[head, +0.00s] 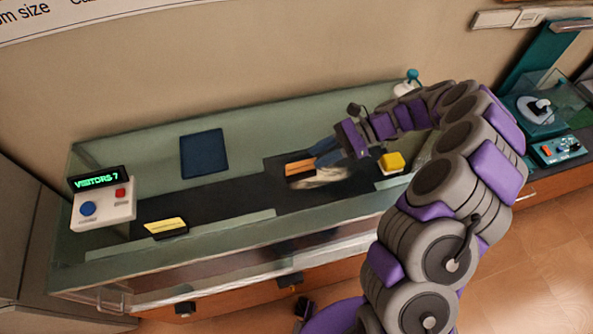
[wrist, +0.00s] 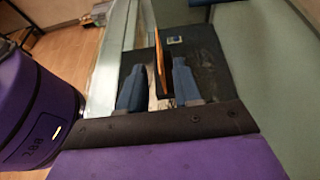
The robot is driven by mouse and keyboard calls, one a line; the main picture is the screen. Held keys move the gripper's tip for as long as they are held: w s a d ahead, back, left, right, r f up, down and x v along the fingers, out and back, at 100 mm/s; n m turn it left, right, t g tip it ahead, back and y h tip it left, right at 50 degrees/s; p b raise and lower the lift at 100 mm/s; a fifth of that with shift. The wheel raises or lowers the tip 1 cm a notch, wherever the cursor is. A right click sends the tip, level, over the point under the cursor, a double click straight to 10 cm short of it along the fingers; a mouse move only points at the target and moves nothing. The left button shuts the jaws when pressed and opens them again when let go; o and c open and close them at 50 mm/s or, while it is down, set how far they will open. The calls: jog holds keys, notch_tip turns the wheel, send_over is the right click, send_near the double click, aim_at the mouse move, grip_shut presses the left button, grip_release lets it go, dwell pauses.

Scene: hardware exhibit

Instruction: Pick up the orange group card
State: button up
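The orange group card (head: 299,168) stands in a dark holder in the middle of the display counter. In the wrist view the card (wrist: 158,50) shows edge-on as a thin orange strip. My gripper (head: 322,154) is beside it on its right in the head view, with blue fingers pointing toward it. In the wrist view my gripper (wrist: 158,66) has its two fingers apart, with the strip lined up between them and closer to the right finger. I see a gap on both sides. I cannot tell how deep the card sits between the fingertips.
A yellow card (head: 166,226) stands front left, near a console with buttons (head: 103,207) and a "VISITORS 7" display (head: 98,179). A dark blue panel (head: 204,153) is at the back. Glass edges the counter.

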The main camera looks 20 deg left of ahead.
aim_at(299, 171)
jog(key=shift+s+d+f, duration=0.15)
jog(key=shift+s+d, duration=0.2)
jog(key=shift+s, duration=0.05)
jog(key=x, duration=0.2)
jog(key=w+x, duration=0.1)
jog(key=x, duration=0.2)
jog(key=a+x, duration=0.1)
jog(key=x, duration=0.1)
jog(key=shift+w+a+b, duration=0.15)
jog(key=shift+b, duration=0.25)
jog(key=shift+d+r, duration=0.2)
jog(key=shift+d, duration=0.65)
jog(key=shift+c, duration=0.2)
jog(key=shift+d, duration=0.25)
jog(key=shift+c, duration=2.2)
jog(key=shift+a, duration=0.3)
grip_shut()
jog(key=shift+a+f, duration=0.1)
jog(key=shift+a, duration=0.45)
jog(key=shift+d, duration=0.15)
